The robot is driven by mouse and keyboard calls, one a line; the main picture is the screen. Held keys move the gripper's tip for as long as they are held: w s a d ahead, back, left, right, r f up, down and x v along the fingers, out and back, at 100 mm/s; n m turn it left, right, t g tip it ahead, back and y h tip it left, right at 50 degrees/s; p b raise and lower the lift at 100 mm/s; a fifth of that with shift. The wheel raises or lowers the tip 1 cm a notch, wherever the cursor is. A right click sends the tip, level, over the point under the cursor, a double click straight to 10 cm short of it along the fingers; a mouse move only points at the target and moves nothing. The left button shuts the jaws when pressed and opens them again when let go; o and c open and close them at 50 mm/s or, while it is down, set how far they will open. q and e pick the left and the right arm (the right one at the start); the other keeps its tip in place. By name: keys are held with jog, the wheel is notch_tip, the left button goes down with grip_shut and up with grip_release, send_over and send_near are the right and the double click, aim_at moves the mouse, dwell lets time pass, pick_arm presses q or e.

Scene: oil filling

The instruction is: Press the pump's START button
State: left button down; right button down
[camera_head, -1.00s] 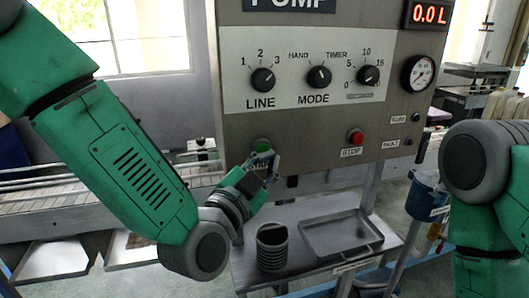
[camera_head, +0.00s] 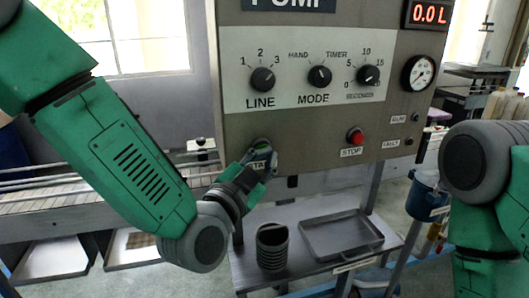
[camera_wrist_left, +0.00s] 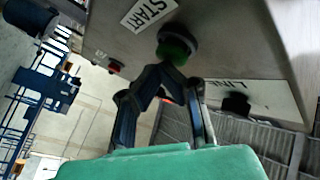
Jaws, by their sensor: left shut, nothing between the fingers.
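The pump's grey panel (camera_head: 320,125) faces me. The green START button (camera_wrist_left: 175,48) shows in the left wrist view beside its START label (camera_wrist_left: 148,12). In the head view my left gripper (camera_head: 262,155) covers the button, and only part of the label shows. My left gripper is shut and empty, and in the left wrist view its fingertips (camera_wrist_left: 168,72) meet at the button's edge. I cannot tell whether they touch it or whether the button is pushed in. My right gripper is out of view; only the right arm shows.
The red STOP button (camera_head: 355,136) is to the right on the same panel. Three knobs, including the LINE knob (camera_head: 262,79), sit above. The display (camera_head: 430,14) reads 0.0 L.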

pick_arm(q)
jog(key=shift+w+a, duration=0.15)
jog(key=shift+w, duration=0.25)
dwell(0.5)
jog(key=shift+s, duration=0.15)
jog(key=shift+s+d, duration=0.3)
jog(key=shift+s, duration=0.5)
jog(key=s, duration=0.1)
jog(key=s+d, duration=0.1)
jog(key=s, duration=0.2)
jog(key=shift+s+d+b, duration=0.3)
jog(key=shift+s+d, duration=0.05)
jog(key=shift+s, duration=0.05)
